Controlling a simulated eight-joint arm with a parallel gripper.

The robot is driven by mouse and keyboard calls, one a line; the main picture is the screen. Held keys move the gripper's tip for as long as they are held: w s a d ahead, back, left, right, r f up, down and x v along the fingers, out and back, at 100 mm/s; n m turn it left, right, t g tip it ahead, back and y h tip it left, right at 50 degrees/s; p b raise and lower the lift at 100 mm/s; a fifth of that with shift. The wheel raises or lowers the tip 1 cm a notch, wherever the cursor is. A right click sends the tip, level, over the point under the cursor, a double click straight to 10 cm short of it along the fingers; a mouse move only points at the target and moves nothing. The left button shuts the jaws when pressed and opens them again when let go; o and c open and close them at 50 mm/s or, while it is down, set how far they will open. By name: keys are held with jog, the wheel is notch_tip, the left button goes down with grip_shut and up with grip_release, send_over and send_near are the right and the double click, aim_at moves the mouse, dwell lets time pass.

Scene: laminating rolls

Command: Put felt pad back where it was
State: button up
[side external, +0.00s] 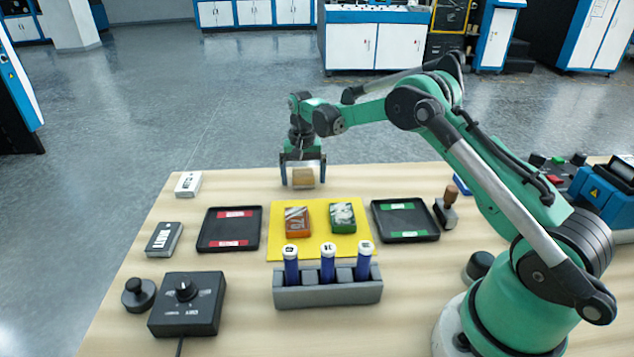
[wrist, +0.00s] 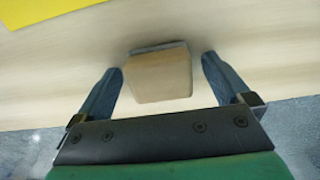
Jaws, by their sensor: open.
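A tan block with a thin grey layer on one face, which looks like the felt pad (side external: 303,177), is near the far edge of the table, behind the yellow mat. It appears to rest on the tabletop. My gripper (side external: 303,184) is down over it with its jaws open, one finger on each side. In the wrist view the felt pad (wrist: 158,75) lies between the fingers of my gripper (wrist: 163,65), nearer the left finger. A gap shows at the right finger; whether the left finger touches it I cannot tell.
A yellow mat (side external: 318,253) holds an orange box (side external: 297,221) and a green box (side external: 342,217). Dark trays flank it, red-labelled (side external: 230,230) and green-labelled (side external: 405,221). A grey rack (side external: 328,294) with blue tubes stands in front. A wooden-handled stamp (side external: 447,212) is at right.

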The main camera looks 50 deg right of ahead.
aim_at(303, 173)
jog(key=s+a+r+n+t, duration=0.1)
jog(key=s+a+r, duration=0.1)
jog(key=r, duration=0.7)
jog(key=s+a+r+n+t, duration=0.1)
jog(key=s+a+r+n, duration=0.15)
jog(key=r, duration=0.55)
jog(key=s+a+f+n+t, duration=0.1)
jog(key=s+a+n+t, duration=0.1)
jog(key=s+a, duration=0.2)
jog(key=s+a+f+n+t, duration=0.2)
jog(key=s+a+n+t, duration=0.1)
jog(key=s, duration=0.7)
jog(key=shift+a+f, duration=0.2)
jog(key=shift+a, duration=0.35)
